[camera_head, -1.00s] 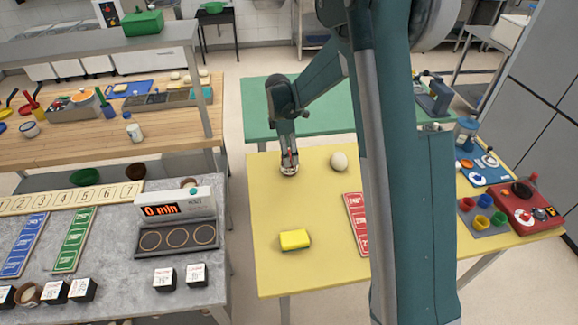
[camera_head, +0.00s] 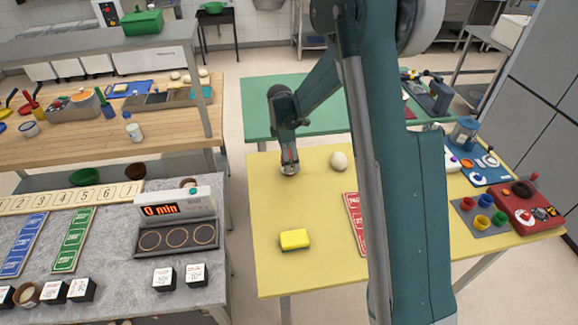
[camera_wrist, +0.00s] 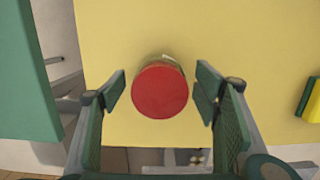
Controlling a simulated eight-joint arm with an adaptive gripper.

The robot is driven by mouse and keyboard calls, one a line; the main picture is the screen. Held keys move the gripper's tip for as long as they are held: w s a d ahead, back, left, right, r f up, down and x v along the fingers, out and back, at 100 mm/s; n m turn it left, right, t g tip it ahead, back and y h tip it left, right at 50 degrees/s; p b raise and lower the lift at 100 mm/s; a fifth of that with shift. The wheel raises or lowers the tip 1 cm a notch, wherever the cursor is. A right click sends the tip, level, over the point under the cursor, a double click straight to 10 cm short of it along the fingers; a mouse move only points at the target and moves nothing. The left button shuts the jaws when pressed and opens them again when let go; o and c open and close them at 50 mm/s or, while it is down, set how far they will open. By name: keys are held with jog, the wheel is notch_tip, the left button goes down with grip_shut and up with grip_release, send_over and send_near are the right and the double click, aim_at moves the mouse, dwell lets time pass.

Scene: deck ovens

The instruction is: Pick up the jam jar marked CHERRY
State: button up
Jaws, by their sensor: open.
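A jar with a round red lid (camera_wrist: 160,91) stands on the yellow table and is seen from above in the wrist view. Its label is mostly hidden under the lid, so I cannot read CHERRY on it. My gripper (camera_wrist: 163,88) is open, with one finger on each side of the lid and gaps showing between. In the head view my gripper (camera_head: 289,168) is low over the back left part of the yellow table (camera_head: 275,215), where it largely covers the jar.
A whitish round object (camera_head: 338,161) sits right of my gripper. A yellow sponge (camera_head: 295,239) lies nearer the front, and a red board (camera_head: 356,222) lies partly behind my arm. A green table (camera_head: 245,110) stands behind. The yellow table is clear between gripper and sponge.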

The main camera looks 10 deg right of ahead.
jog(key=shift+d+f, duration=0.2)
jog(key=shift+f, duration=1.7)
jog(key=c, duration=1.2)
jog(key=shift+r, duration=0.15)
jog(key=shift+r+p, duration=0.3)
jog(key=shift+r, duration=4.55)
